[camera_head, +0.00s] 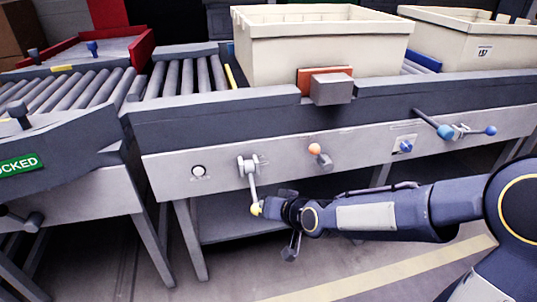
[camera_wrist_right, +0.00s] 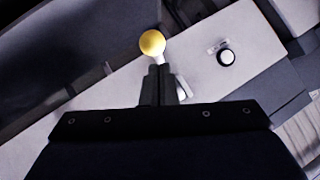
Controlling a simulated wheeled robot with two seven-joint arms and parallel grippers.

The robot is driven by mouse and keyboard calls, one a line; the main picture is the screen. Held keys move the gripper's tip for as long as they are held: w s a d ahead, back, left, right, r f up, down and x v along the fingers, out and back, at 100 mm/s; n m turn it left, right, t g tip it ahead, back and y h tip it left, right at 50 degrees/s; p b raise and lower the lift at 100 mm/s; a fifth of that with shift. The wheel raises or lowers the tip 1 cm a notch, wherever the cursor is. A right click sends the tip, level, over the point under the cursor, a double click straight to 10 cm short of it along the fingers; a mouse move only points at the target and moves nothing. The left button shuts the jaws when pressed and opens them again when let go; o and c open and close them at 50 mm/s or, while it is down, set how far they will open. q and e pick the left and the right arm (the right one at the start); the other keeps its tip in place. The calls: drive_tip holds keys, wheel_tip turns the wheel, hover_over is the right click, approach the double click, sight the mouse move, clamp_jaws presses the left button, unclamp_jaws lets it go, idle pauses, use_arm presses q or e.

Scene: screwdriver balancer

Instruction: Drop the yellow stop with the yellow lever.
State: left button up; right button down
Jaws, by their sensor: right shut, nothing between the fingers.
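The yellow lever hangs down from its bracket on the grey front panel, and its yellow knob (camera_head: 256,209) is at the lower end. My right gripper (camera_head: 266,207) is beside this knob, on its right in the head view. In the right wrist view the yellow knob (camera_wrist_right: 152,43) shows just beyond the fingertips of my right gripper (camera_wrist_right: 159,68). The fingers are shut together with nothing between them; I cannot tell whether they touch the knob. A yellow bar (camera_head: 231,76), likely the yellow stop, stands by the rollers left of the cream crate. My left gripper is not in view.
A cream crate (camera_head: 320,50) stands on the conveyor, with another crate (camera_head: 470,40) at right. An orange knob (camera_head: 314,149), a blue knob (camera_head: 406,146) and a blue-ended lever (camera_head: 446,132) are along the panel. A round white-rimmed button (camera_head: 198,171) is left of the yellow lever.

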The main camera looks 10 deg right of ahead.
drive_tip(key=shift+w+f+b, duration=0.2)
drive_tip(key=shift+f+b, duration=0.45)
drive_tip(key=shift+f, duration=0.25)
drive_tip(key=shift+w+f+b, duration=0.2)
drive_tip(key=shift+f+b, duration=0.45)
drive_tip(key=shift+f, duration=0.2)
drive_tip(key=shift+f, duration=0.1)
